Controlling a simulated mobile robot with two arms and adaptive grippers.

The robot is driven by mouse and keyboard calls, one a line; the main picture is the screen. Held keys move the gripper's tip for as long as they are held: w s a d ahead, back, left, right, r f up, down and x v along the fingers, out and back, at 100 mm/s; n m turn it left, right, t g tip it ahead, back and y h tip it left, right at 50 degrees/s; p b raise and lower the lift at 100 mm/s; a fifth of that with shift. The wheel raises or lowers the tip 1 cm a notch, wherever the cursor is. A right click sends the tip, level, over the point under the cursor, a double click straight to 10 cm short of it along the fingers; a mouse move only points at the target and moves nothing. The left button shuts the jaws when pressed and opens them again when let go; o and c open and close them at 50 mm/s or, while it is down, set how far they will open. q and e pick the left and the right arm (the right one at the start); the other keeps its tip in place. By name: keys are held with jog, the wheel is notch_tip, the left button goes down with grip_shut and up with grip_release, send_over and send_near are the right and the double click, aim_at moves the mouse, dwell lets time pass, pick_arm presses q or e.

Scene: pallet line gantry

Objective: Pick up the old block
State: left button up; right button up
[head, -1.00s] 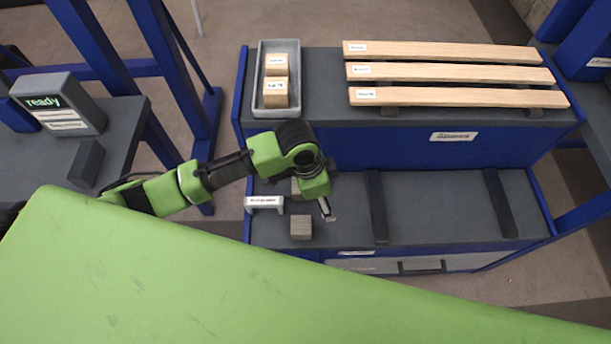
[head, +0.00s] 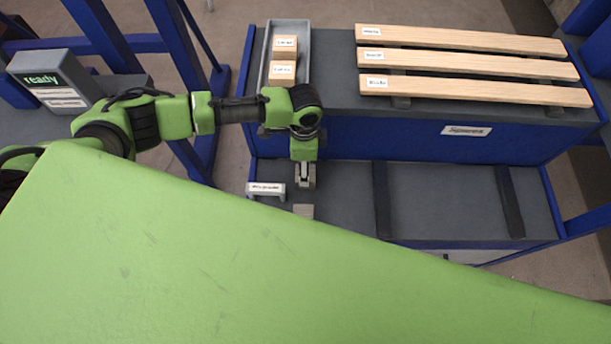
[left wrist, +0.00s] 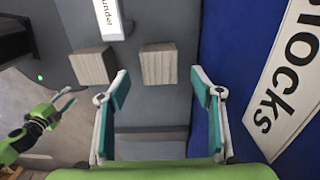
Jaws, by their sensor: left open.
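Two grey, weathered blocks stand on the dark lower shelf; which one is the old block, I cannot tell. In the left wrist view one block (left wrist: 159,64) shows between the fingertips and the other (left wrist: 93,66) lies to the left of them. In the head view one block (head: 304,211) is partly cut off by my green body, and the other is hidden by my gripper. My left gripper (head: 304,184) points down over the shelf. Its fingers (left wrist: 159,76) are apart and empty. My right gripper (left wrist: 77,95) shows at the left, its fingers spread, holding nothing.
A white labelled bracket (head: 266,188) stands beside the blocks. A grey tray (head: 305,55) on the upper shelf holds two light wooden blocks. Labelled planks (head: 470,65) lie to its right. A blue wall (head: 400,140) rises behind the lower shelf. Dark strips cross the shelf.

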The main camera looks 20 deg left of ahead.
pick_arm(q)
notch_tip(320, 180, down, 6)
jog(key=shift+d+r, duration=0.15)
jog(key=shift+c, duration=0.4)
jog(key=c, duration=1.2)
